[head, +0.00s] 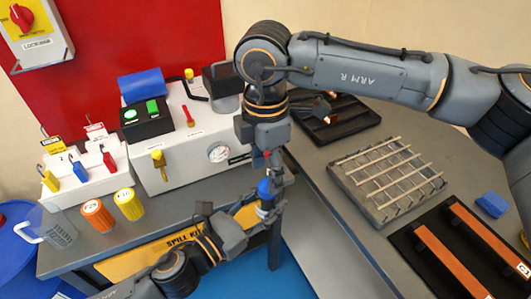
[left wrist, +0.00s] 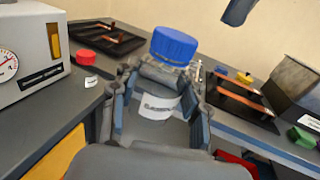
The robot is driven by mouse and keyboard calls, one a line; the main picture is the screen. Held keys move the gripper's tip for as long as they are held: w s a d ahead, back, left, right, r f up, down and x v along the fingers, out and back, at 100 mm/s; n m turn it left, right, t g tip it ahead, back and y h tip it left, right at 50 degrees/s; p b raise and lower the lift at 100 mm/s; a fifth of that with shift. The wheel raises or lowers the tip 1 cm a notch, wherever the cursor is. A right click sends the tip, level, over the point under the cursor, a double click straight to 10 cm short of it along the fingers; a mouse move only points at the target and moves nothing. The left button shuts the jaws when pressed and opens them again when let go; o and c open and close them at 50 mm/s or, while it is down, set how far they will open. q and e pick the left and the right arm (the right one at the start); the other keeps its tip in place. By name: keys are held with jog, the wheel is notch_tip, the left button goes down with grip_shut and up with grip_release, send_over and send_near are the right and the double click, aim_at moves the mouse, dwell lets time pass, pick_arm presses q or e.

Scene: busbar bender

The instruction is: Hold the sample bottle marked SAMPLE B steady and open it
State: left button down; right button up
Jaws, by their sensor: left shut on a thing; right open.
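The sample bottle, with a blue cap (head: 264,187) and a clear body, is upright in my left gripper (head: 262,210). In the left wrist view its blue cap (left wrist: 173,45) is on, and a white label (left wrist: 160,106) shows between the fingers; its print is too small to read surely. My left gripper (left wrist: 160,112) is shut around the bottle's body, below the cap. My right gripper (head: 270,165) is open and points down, close above the cap. One of its fingers shows in the left wrist view, above and right of the cap, apart from it.
The bottle is over the gap between the left bench (head: 190,192) and the right bench (head: 345,225). A wire rack (head: 385,180) and trays of bars are on the right bench.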

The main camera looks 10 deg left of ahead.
aim_at(266, 185)
jog(key=shift+f, duration=1.7)
